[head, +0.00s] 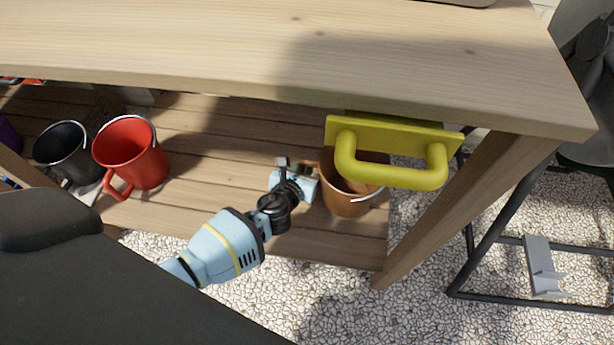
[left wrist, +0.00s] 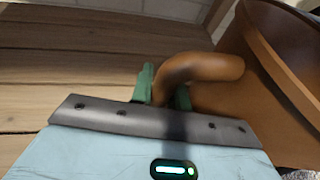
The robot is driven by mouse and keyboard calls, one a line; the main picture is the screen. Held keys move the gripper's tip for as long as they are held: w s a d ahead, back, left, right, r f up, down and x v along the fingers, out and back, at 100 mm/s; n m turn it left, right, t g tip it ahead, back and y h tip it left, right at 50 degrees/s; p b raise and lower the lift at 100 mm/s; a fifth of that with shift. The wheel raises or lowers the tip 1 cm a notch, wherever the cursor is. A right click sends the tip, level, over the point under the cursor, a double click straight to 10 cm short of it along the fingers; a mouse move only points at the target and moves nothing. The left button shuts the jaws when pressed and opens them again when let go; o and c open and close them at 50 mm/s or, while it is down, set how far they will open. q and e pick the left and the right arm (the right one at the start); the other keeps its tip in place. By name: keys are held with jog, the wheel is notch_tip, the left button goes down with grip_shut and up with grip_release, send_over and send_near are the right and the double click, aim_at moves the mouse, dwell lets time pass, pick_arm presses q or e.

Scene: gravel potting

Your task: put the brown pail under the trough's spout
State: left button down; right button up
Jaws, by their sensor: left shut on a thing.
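The brown pail (head: 345,198) stands on the slatted lower shelf of the bench, near the shelf's right end. A yellow handle in front hides part of its rim. My left gripper (head: 308,172) is at the pail's left side. In the left wrist view, the left gripper (left wrist: 165,92) is shut on the pail's curved brown side handle (left wrist: 205,68), and the pail's wall (left wrist: 255,85) fills the right. The trough's spout cannot be made out for sure; a dark grey body (head: 590,150) on a black frame stands at the right edge. My right gripper is not in view.
A red pail (head: 132,155) and a black pail (head: 65,150) stand on the shelf (head: 215,140) at the left. The bench top (head: 250,45) overhangs the shelf, with a yellow handle (head: 395,178) at its front edge. A bench leg (head: 460,205) slants right of the brown pail. Pebbled floor (head: 330,300) is clear.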

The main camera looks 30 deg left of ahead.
pick_arm(q)
jog(key=shift+f+b, duration=1.25)
jog(key=shift+f, duration=0.55)
jog(key=shift+r, duration=0.1)
jog(key=c, duration=1.7)
grip_release()
jog(key=shift+b, duration=0.3)
jog(key=shift+c, duration=0.2)
jog(key=o, duration=0.4)
